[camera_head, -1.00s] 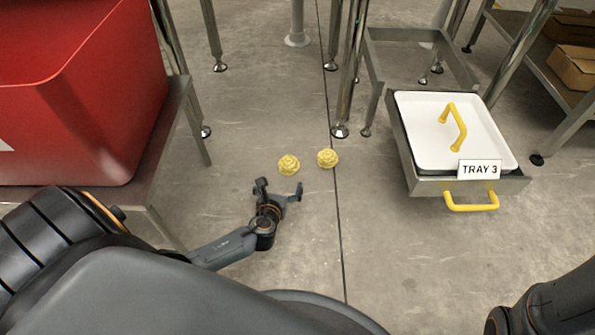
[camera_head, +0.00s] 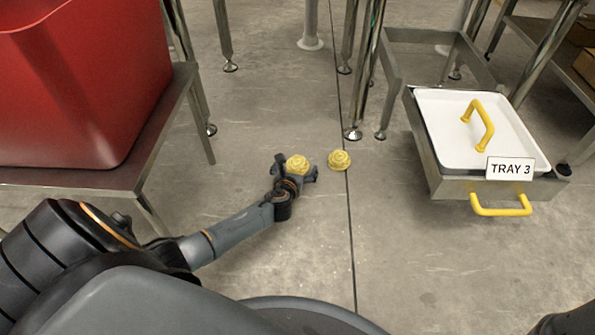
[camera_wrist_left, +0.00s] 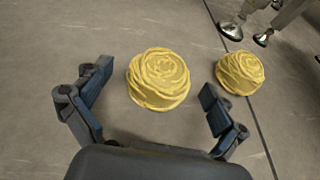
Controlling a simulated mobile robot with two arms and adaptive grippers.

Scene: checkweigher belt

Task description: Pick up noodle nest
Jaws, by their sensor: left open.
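Two yellow noodle nests lie on the grey concrete floor. The left nest (camera_head: 298,164) shows between the fingers of my left gripper (camera_head: 296,172) in the head view. In the left wrist view this nest (camera_wrist_left: 158,79) sits just ahead of and between the open fingers (camera_wrist_left: 152,92), with a gap on both sides. The second nest (camera_head: 339,160) lies close by to the right, outside the fingers; it also shows in the left wrist view (camera_wrist_left: 240,73). My left gripper is open and empty. My right gripper is not in view.
A red bin (camera_head: 85,85) stands on a metal table (camera_head: 160,130) at left. Metal legs with round feet (camera_head: 352,133) stand behind the nests. At right, a white tray (camera_head: 455,130) with a yellow handle sits in a frame labelled TRAY 3. The floor around the nests is clear.

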